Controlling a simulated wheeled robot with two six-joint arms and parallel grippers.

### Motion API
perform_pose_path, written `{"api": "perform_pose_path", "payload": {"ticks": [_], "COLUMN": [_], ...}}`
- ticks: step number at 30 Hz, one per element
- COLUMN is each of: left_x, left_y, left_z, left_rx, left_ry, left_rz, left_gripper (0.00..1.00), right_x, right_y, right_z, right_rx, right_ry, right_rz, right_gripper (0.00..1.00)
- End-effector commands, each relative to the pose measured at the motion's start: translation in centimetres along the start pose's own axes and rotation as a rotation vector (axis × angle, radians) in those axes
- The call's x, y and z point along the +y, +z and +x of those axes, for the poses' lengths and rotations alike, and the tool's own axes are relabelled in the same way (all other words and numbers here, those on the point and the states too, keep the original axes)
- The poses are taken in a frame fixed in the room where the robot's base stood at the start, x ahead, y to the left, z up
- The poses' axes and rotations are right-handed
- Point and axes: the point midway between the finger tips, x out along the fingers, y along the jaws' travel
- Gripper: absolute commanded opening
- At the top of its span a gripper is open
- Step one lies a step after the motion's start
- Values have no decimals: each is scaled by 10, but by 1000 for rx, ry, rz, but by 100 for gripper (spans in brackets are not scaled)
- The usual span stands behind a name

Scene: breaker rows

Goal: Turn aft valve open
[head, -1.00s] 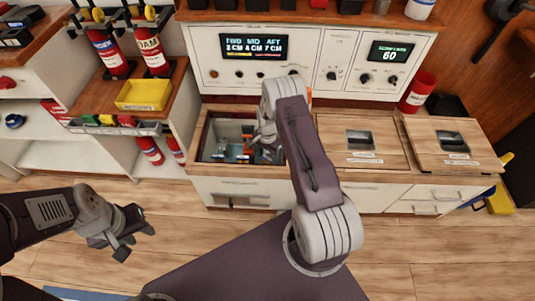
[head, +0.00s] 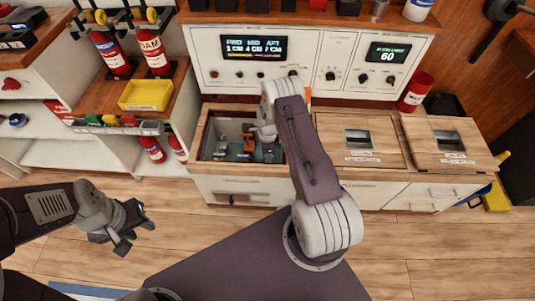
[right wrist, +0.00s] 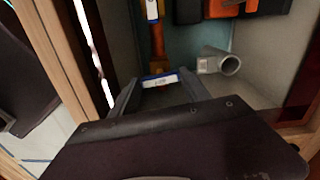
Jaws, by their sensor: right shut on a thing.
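An open compartment (head: 208,135) in the wooden bench holds small valve fittings. My right arm reaches into its right end; the gripper there is mostly hidden by the arm in the head view. In the right wrist view my right gripper (right wrist: 160,88) is shut on a blue handle with a white label (right wrist: 160,79), which sits between the fingertips. The label is too blurred to read, so I cannot confirm it is the aft valve. A yellow-orange stem (right wrist: 157,42) rises beyond it. My left gripper (head: 127,226) is open and empty above the floor at left.
A grey pipe end (right wrist: 228,65) stands beside the handle, and an orange part (right wrist: 225,8) lies farther back. The compartment walls are close around my right gripper. Two wooden lids (head: 375,165) (head: 470,155) lie to the right. A display (head: 254,48) hangs above.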

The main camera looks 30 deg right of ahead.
Motion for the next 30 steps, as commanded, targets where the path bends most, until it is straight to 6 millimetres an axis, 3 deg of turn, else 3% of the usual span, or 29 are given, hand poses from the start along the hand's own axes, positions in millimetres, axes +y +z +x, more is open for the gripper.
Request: {"api": "perform_pose_path", "payload": {"ticks": [9,26,27,29,30], "left_x": [0,0,0,0,0], "left_y": [0,0,0,0,0], "left_z": [-2,-2,-2,-2,-2], "left_rx": [0,0,0,0,0], "left_ry": [0,0,0,0,0], "left_rz": [0,0,0,0,0], "left_gripper": [36,36,36,36,36], "right_x": [0,0,0,0,0], "right_y": [0,0,0,0,0], "right_z": [0,0,0,0,0], "right_rx": [0,-1,-1,-1,-1], "right_ry": [0,0,0,0,0], "right_rz": [118,146,146,146,145], "right_gripper": [14,14,60,76,76]}}
